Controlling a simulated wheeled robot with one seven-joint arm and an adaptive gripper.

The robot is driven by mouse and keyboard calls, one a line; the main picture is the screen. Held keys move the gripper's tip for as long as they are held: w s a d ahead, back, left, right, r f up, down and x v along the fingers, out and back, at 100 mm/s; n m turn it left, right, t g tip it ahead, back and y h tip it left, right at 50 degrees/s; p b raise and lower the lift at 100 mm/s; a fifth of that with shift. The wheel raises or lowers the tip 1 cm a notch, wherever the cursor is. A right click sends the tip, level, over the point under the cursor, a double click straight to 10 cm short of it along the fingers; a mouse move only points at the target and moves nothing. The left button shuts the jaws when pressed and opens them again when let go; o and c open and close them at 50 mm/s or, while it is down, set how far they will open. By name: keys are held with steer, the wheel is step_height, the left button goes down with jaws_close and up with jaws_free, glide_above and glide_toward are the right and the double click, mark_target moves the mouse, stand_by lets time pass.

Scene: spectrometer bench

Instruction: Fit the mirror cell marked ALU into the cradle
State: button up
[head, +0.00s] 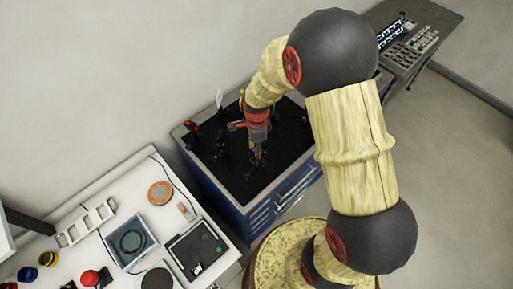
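My gripper (257,158) points down over the black top of a blue cabinet (283,183). It is small and dark here, and I cannot tell whether it is open or shut or holds anything. Small dark items stand on the cabinet top close around it, partly hidden by my arm. No ALU marking is legible, so I cannot tell which thing is the mirror cell. I cannot pick out the cradle with certainty either.
A white bench (127,175) at lower left bears a box with a round recess (130,241), an orange disc (160,193), a dark tray (178,249), a rack (86,224) and a red knob (89,278). A grey table (437,20) stands at upper right. Floor (460,180) at right is clear.

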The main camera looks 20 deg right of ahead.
step_height(320, 180, up, 12)
stand_by(0.6)
stand_by(0.4)
steer(key=s+f+n+t+b, duration=0.3)
steer(key=s+n+t+b, duration=0.2)
steer(key=s+n+b, duration=1.3)
steer(key=n+b, duration=0.1)
steer(key=b, duration=0.5)
steer(key=shift+s+f+n+t, duration=0.15)
steer(key=shift+s+n+t, duration=0.05)
steer(key=shift+n+t, duration=0.1)
